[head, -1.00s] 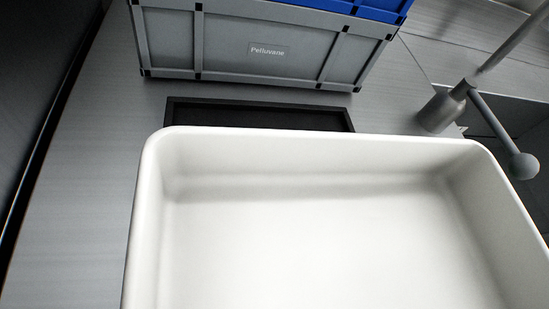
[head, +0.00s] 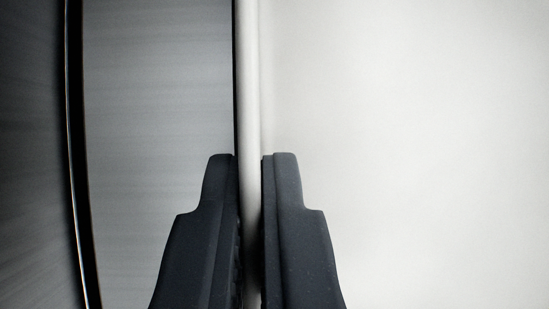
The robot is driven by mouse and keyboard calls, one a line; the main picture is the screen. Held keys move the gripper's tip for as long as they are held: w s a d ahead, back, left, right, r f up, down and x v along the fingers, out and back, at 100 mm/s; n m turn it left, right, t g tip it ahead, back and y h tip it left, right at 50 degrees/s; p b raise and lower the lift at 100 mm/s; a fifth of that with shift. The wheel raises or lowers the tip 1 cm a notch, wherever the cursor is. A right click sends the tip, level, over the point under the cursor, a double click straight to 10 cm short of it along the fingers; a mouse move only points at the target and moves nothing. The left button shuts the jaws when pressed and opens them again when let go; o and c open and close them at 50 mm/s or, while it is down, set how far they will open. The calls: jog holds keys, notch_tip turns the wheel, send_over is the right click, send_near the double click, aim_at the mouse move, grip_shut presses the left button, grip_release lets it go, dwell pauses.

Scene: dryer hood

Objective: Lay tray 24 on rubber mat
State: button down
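A white tray (head: 420,150) fills the right half of the view. Its pale rim (head: 249,80) runs straight up the middle. No number shows on the part in view. My gripper (head: 249,160) has its two dark fingers on either side of this rim, the left one outside the tray and the right one inside. Both fingers lie close against the rim, and it appears pinched between them. A thin black line runs along the rim's outer side; I cannot tell whether it is rubber mat or shadow. No rubber mat is clearly in view.
Left of the tray is a strip of bare grey brushed-metal surface (head: 160,120). A dark edge with a thin bright line (head: 76,150) borders it further left, with a dark grey surface (head: 30,150) beyond.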

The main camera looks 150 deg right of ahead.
notch_tip(320, 180, down, 8)
jog(key=shift+d+r, duration=0.1)
jog(key=shift+r, duration=0.1)
jog(key=shift+f, duration=0.1)
jog(key=c, duration=1.6)
grip_release()
